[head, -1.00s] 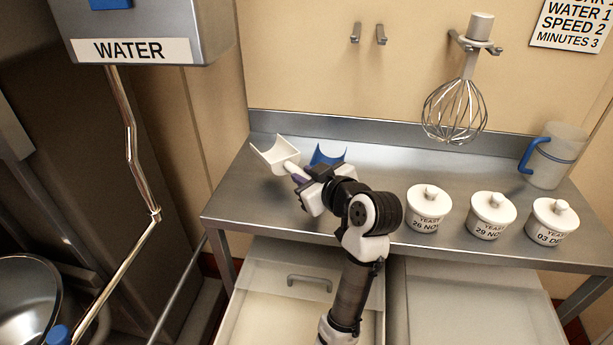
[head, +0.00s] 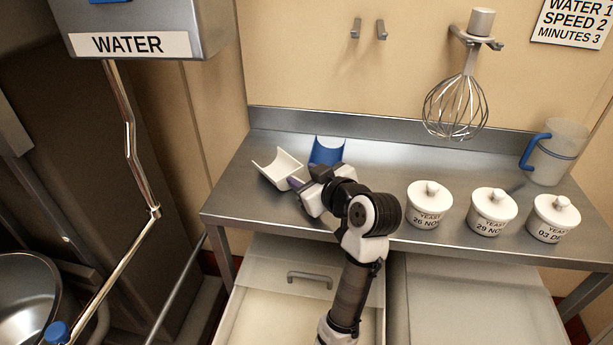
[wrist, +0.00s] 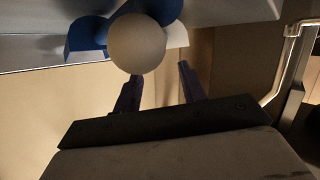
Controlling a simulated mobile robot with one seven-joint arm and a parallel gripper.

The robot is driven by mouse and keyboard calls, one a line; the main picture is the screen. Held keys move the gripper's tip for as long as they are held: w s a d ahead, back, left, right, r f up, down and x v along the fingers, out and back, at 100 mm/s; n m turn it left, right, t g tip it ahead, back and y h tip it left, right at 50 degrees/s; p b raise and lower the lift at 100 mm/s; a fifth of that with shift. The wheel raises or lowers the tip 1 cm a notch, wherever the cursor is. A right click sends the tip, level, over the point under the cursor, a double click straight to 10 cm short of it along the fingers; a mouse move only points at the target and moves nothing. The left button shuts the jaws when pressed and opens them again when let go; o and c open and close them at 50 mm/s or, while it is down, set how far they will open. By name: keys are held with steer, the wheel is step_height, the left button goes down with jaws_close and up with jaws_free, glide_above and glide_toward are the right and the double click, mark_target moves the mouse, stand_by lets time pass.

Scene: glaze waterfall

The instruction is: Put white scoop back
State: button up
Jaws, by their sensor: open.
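The white scoop (head: 277,170) lies on the steel counter at its left end, with its curved trough open upward. Its handle is largely hidden behind my gripper in the head view. The blue scoop (head: 327,151) lies just right of it and farther back. My gripper (head: 305,179) is open at the handle side of the white scoop. In the wrist view a pale round knob (wrist: 137,44), apparently the white scoop's handle end, is just beyond my spread fingertips (wrist: 156,78). Part of the blue scoop (wrist: 86,36) shows behind it.
Several lidded yeast jars (head: 429,206) and a blue-handled jug (head: 556,152) stand on the right. An open drawer (head: 300,310) is below.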

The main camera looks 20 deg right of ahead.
steer(key=shift+r, duration=0.1)
steer(key=shift+r+p, duration=0.3)
steer(key=p+v, duration=0.4)
steer(key=v, duration=0.8)
